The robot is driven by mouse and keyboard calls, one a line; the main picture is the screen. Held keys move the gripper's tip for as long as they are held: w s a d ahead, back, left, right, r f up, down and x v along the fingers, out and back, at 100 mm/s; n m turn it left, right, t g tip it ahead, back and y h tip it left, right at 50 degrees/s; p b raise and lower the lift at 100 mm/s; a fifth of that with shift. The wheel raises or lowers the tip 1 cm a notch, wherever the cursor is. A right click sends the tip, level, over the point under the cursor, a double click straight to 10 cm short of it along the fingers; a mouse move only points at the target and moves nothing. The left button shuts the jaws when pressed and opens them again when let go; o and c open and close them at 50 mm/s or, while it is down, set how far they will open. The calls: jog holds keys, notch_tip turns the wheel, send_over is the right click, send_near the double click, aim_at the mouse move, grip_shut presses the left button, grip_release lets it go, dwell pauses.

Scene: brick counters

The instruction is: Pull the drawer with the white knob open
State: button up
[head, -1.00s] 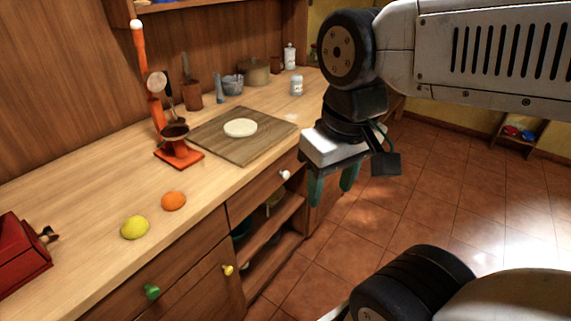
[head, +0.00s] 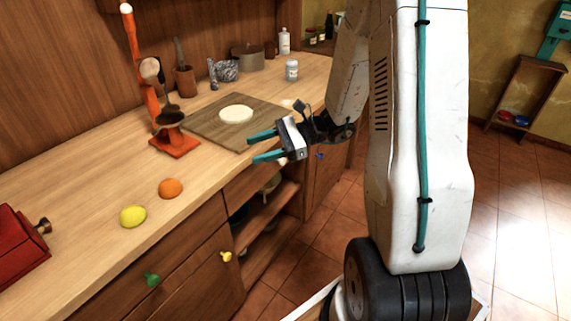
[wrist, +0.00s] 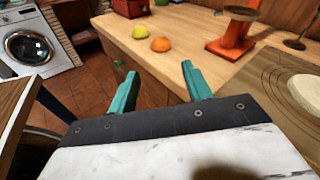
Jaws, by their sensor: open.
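The drawer (head: 246,186) with the white knob is under the counter edge, below the cutting board, and looks shut. The white knob is not seen there. I cannot tell whether my gripper touches anything.
A cutting board (head: 203,122) with a pale round piece (head: 236,114) lies on the counter. A lemon (head: 132,216), an orange (head: 171,188) and an orange press (head: 174,145) are nearby. A green knob (head: 152,280) and yellow knob (head: 227,256) stick out below. Open shelves (head: 268,225) are under the drawer.

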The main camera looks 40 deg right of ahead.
jog(key=w+d+f+m+t+h, duration=0.3)
jog(key=w+d+f+m+t, duration=0.1)
jog(key=d+f+m+t, duration=0.6)
jog(key=m+t+h, duration=0.2)
jog(key=m+h, duration=0.4)
send_near(284, 161)
jog(key=w, duration=0.1)
jog(key=x, duration=0.7)
jog(key=shift+w+a+f, duration=0.15)
jog(key=shift+w+a, duration=0.05)
jog(key=shift+w, duration=0.15)
